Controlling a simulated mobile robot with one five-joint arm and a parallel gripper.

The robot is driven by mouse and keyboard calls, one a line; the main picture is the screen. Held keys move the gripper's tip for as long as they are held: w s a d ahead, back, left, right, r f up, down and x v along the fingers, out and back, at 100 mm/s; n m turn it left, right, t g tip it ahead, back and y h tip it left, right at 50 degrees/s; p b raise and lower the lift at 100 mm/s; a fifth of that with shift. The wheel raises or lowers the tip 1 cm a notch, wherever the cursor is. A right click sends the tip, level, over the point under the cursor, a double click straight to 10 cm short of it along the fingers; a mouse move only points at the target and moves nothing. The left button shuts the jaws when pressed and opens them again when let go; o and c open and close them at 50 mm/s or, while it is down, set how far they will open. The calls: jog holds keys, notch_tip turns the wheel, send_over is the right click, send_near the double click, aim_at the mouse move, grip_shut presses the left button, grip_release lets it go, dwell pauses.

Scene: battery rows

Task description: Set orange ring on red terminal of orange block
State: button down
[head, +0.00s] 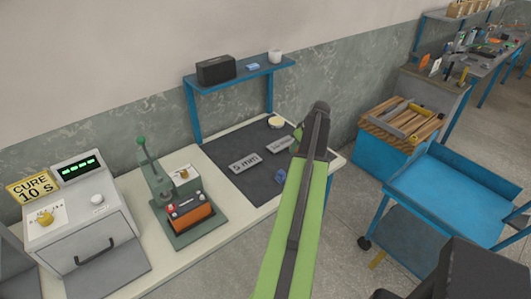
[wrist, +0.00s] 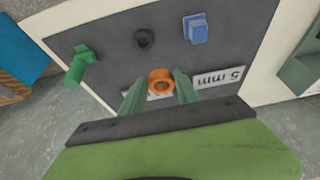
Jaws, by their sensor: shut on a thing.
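My gripper (wrist: 160,80) shows in the wrist view with its two green fingers on either side of the orange ring (wrist: 161,83). It is shut on the ring, over the dark mat; how high the ring is cannot be told. In the head view my arm hides the gripper and the ring. The orange block (head: 191,219) sits in a green hand press (head: 160,185) at the left of the mat. Its red terminal (head: 171,208) is on its left end, on top. The block is not recognisable in the wrist view.
The dark mat (wrist: 110,22) bears a green part (wrist: 78,66), a black ring (wrist: 144,38), a blue part (wrist: 196,28) and a "5 mm" plate (wrist: 222,78). A cure box (head: 85,235) stands left of the press. A blue-legged shelf (head: 240,74) overhangs the mat's back.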

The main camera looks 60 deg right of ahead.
jog(key=b, duration=0.7)
send_over(269, 167)
jog(key=s, duration=0.2)
notch_tip(269, 167, down, 7)
jog(key=shift+w, duration=0.1)
jog(key=shift+w+a, duration=0.1)
jog(key=shift+w, duration=0.25)
notch_tip(269, 167, down, 4)
jog(key=b, duration=0.4)
jog(key=shift+f, duration=0.2)
jog(key=shift+r, duration=0.2)
jog(key=shift+f, duration=0.15)
jog(key=c, duration=1.3)
grip_release()
jog(key=shift+c, duration=0.2)
jog(key=o, duration=0.4)
jog(key=shift+o, duration=0.2)
